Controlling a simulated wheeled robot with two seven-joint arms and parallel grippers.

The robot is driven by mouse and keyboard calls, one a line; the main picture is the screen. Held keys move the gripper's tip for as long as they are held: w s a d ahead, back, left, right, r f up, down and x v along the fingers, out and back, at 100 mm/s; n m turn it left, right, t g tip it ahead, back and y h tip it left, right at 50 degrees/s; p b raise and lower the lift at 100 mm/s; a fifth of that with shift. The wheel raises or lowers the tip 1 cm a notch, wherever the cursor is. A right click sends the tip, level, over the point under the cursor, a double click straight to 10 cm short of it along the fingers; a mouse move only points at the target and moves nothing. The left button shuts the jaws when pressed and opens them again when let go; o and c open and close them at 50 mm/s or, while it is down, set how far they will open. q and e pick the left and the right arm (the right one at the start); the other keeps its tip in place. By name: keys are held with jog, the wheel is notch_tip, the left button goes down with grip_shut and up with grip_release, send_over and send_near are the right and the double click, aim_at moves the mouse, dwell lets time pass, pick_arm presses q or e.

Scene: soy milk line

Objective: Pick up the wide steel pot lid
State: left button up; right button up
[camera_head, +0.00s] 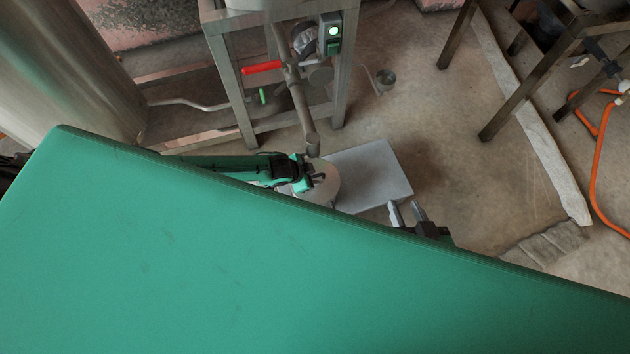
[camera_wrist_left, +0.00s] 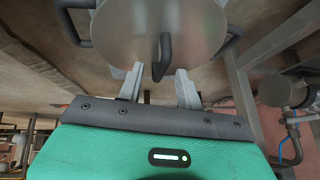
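The wide steel pot lid (camera_wrist_left: 120,40) is a flat round disc with a dark curved handle (camera_wrist_left: 162,55) in its middle. In the head view the lid (camera_head: 328,184) is partly hidden by my left gripper and my own green body. My left gripper (camera_wrist_left: 158,74) is open, with the near end of the handle between its fingertips and a gap on each side. In the head view my left gripper (camera_head: 318,178) is over the lid. My right gripper (camera_head: 408,208) is open and empty, to the right of the lid.
Dark side handles (camera_wrist_left: 75,22) stick out beside the lid. A grey platform (camera_head: 380,172) extends right of it. A steel frame stand (camera_head: 235,95) with a pipe (camera_head: 302,115) and red-handled valve (camera_head: 262,67) stands just behind. Open floor (camera_head: 440,160) lies to the right.

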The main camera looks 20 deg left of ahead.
pick_arm(q)
jog(key=shift+w+d+f, duration=0.2)
jog(key=shift+w+f, duration=0.05)
jog(key=shift+f, duration=0.25)
grip_shut()
jog(key=shift+r, duration=0.1)
